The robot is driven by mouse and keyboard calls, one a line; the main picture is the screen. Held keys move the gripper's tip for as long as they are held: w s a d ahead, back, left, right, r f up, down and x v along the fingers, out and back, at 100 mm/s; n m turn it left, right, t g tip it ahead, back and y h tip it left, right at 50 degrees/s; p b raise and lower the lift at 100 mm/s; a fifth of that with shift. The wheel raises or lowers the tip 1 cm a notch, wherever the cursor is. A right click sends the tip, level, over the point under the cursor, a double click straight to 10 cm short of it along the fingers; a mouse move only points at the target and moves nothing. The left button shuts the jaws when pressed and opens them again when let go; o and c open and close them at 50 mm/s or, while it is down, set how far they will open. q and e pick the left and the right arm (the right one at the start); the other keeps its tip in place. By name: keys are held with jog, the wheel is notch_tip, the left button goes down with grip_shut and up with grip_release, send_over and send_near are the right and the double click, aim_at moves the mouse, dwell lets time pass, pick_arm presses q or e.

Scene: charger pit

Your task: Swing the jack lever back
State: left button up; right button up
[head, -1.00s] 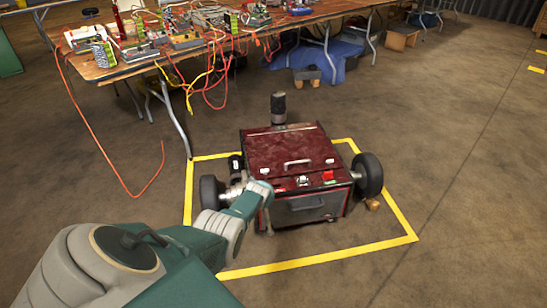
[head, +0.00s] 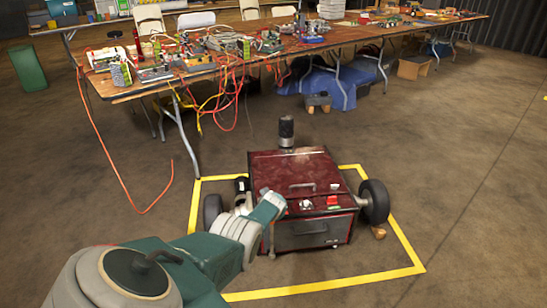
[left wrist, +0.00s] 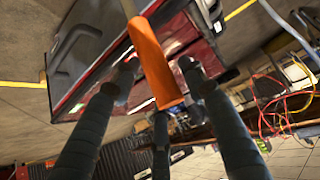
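A dark red wheeled machine (head: 297,175) with a lid handle and a front panel stands on the floor. An orange lever-like piece (left wrist: 155,65) with a pale shaft shows in the left wrist view, close to the machine's red body (left wrist: 90,60). I take it for the jack lever. My left gripper (left wrist: 158,72) has its dark fingers apart, on either side of the orange piece. I cannot tell whether they touch it. In the head view my left wrist is at the machine's front left corner and hides most of the gripper (head: 271,240). My right gripper is not in view.
Yellow tape (head: 335,285) marks a square on the floor around the machine. A long table (head: 190,73) with cables and electronics stands behind, with orange and yellow cords hanging down. Floor at right is clear.

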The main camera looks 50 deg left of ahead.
pick_arm(q)
jog(key=v, duration=1.2)
jog(key=shift+s+d+f, duration=0.2)
jog(key=shift+d+f, duration=0.1)
jog(key=shift+f, duration=0.05)
dwell(0.4)
dwell(0.5)
